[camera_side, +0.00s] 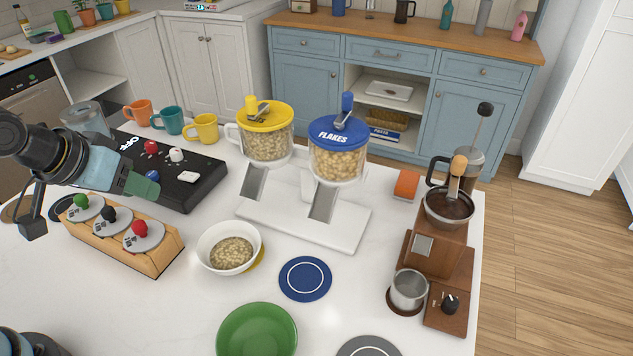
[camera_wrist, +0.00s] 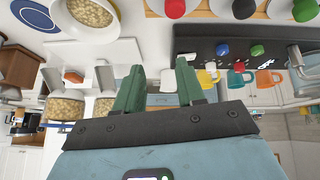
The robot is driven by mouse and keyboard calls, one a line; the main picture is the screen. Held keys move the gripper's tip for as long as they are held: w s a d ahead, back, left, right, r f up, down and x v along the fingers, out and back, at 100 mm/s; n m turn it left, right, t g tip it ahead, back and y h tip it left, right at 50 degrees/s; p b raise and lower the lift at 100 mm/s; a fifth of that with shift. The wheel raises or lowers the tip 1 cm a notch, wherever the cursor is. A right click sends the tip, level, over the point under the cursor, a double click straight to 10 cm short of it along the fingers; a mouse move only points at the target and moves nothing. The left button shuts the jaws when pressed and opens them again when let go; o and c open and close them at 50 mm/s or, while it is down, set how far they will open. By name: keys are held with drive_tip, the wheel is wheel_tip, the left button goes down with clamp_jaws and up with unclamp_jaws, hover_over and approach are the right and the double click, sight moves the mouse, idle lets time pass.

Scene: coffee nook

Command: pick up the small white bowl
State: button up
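The small white bowl (camera_side: 213,238) holds pale cereal and sits on the white counter, partly over a yellow disc (camera_side: 257,258). It also shows at the upper left of the wrist view (camera_wrist: 66,22), partly cut off by the frame edge. My gripper (camera_side: 146,186) is above and to the left of the bowl in the side view, over the area between the black panel and the wooden block. In the wrist view its green fingers (camera_wrist: 157,70) stand apart with nothing between them. The gripper is not touching the bowl.
A wooden block with several coloured knobs (camera_side: 126,252) stands just left of the bowl. Behind are the black panel (camera_side: 200,192) and the cereal dispensers (camera_side: 290,222).

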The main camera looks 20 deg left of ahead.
drive_tip(key=s+d+f+n+g, duration=0.15)
drive_tip(key=s+d+n, duration=0.35)
drive_tip(key=d+n, duration=0.65)
drive_tip(key=n, duration=0.4)
hover_over(215, 269)
drive_tip(key=s, duration=0.3)
drive_tip(key=shift+g, duration=0.25)
drive_tip(key=shift+a+f, duration=0.15)
drive_tip(key=shift+f, duration=1.3)
drive_tip(key=shift+a+f, duration=0.1)
drive_tip(key=shift+f, duration=1.35)
drive_tip(key=shift+f, duration=0.1)
drive_tip(key=shift+w+x, duration=0.2)
drive_tip(key=shift+x, duration=2.15)
drive_tip(key=shift+d, duration=0.1)
clamp_jaws()
